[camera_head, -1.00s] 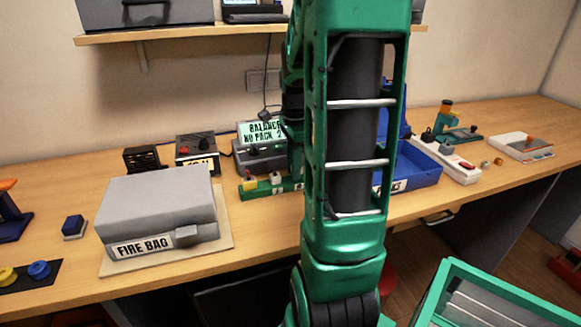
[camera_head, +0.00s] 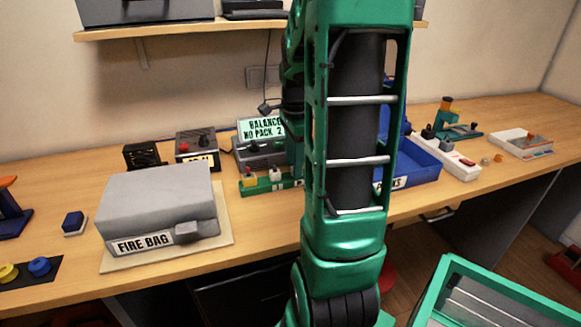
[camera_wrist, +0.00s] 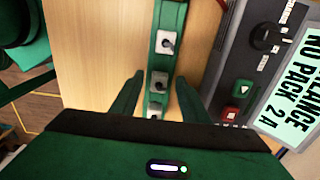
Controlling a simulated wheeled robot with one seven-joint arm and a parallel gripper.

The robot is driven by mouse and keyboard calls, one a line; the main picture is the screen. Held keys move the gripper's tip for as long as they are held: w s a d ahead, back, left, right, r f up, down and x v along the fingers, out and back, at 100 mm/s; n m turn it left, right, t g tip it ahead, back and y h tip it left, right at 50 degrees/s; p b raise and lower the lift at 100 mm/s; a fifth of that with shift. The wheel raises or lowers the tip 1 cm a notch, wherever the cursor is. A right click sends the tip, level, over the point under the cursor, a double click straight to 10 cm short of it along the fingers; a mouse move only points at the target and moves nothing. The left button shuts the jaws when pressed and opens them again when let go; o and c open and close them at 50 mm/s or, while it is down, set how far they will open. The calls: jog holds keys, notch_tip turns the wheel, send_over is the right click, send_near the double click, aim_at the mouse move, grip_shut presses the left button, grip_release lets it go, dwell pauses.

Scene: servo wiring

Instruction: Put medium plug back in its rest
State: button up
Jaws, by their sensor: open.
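A green rest strip (camera_wrist: 172,15) runs down the wrist view, with several pale square seats or plugs with dark centres along it. One (camera_wrist: 165,42) lies beyond my fingertips, another (camera_wrist: 158,82) lies between them, and a third is partly visible nearer my palm. I cannot tell which is the medium plug. My gripper (camera_wrist: 160,77) is open, with one finger on each side of the strip and nothing visibly held. In the head view the strip (camera_head: 262,188) lies in front of the charger, bearing a yellow-and-red piece (camera_head: 249,178) and a white one (camera_head: 275,175). My arm hides its right part.
The charger (camera_head: 258,155), its screen reading "BALANCE NO PACK 2", stands close behind the strip. A grey fire bag box (camera_head: 160,205) is at left. A blue bin (camera_head: 425,165) and white power strip (camera_head: 460,165) are at right. Bare bench lies in front of the strip.

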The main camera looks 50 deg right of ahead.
notch_tip(320, 180, up, 9)
dwell(0.3)
dwell(0.5)
jog(key=s+a+f+n, duration=0.2)
jog(key=s+a+n, duration=0.2)
jog(key=a+n, duration=0.1)
jog(key=s+a+f+n, duration=0.2)
jog(key=s+a+n, duration=0.3)
jog(key=n, duration=0.1)
jog(key=s+a+f+n, duration=0.2)
jog(key=s+a+n, duration=0.2)
jog(key=a+n, duration=0.1)
jog(key=shift+s+a+f+n, duration=0.25)
jog(key=shift+a+f+n, duration=0.15)
jog(key=shift+n, duration=0.3)
jog(key=shift+s+a+f+n, duration=0.1)
jog(key=shift+s+f+n, duration=0.05)
jog(key=shift+s+n, duration=0.15)
jog(key=shift+c, duration=1.1)
